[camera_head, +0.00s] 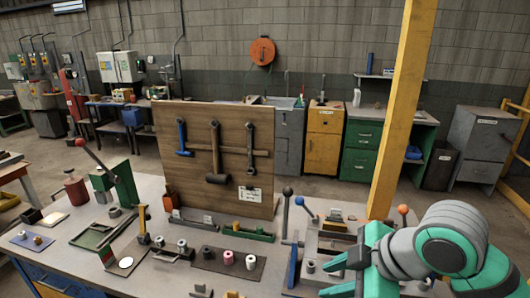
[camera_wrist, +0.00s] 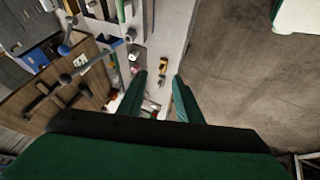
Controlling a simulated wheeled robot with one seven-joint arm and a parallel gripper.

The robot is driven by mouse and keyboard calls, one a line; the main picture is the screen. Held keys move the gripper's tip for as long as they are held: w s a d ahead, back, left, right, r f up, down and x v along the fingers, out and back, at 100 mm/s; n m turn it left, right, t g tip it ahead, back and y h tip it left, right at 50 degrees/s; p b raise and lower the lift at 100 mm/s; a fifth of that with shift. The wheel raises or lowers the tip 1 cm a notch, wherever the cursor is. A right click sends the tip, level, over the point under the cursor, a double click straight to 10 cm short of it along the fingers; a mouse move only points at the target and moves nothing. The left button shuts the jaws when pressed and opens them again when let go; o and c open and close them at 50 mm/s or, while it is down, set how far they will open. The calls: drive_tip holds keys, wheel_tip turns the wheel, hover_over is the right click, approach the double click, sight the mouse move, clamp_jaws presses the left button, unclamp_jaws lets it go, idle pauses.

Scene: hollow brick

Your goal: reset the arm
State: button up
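My gripper (camera_head: 335,277) is at the lower right of the head view, over the front right of the workbench (camera_head: 150,277). Its teal fingers are apart, and I see nothing held between them. In the wrist view my gripper (camera_wrist: 160,90) also shows two separated green fingers, with the bench (camera_wrist: 172,42) beyond them. My grey and teal arm reaches in from the right and hides part of the bench's right end.
A wooden tool board (camera_head: 232,135) with hammers stands on the bench. Lever-handled fixtures (camera_head: 325,228) are close to my gripper. A yellow post (camera_head: 402,110) rises behind my arm. Small spools (camera_head: 228,257) stand mid-bench. Floor (camera_wrist: 245,75) is clear beside the bench.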

drive_tip(key=w+a+r+m+t+y, duration=0.2)
drive_tip(key=w+a+m+t+y, duration=0.5)
drive_tip(key=w+a+t, duration=0.45)
drive_tip(key=s+a+f+m+t+h, duration=0.1)
drive_tip(key=s+a+f+m+h, duration=0.15)
drive_tip(key=f+m+h, duration=0.5)
drive_tip(key=s+a+f+m+t+h, duration=0.15)
drive_tip(key=s+f+m, duration=0.3)
drive_tip(key=f, duration=0.65)
drive_tip(key=s+f+g+h, duration=0.1)
drive_tip(key=s+f+h, duration=0.1)
drive_tip(key=s+f, duration=0.6)
drive_tip(key=s+f+g+h, duration=0.2)
drive_tip(key=s+f, duration=0.3)
drive_tip(key=s, duration=0.6)
drive_tip(key=s+d+n+y, duration=0.1)
drive_tip(key=s+d+n, duration=0.1)
drive_tip(key=s, duration=1.1)
drive_tip(key=shift+s+f+n+g, duration=0.2)
drive_tip(key=shift+f+n+g, duration=0.1)
drive_tip(key=shift+n, duration=0.4)
drive_tip(key=shift+c, duration=0.6)
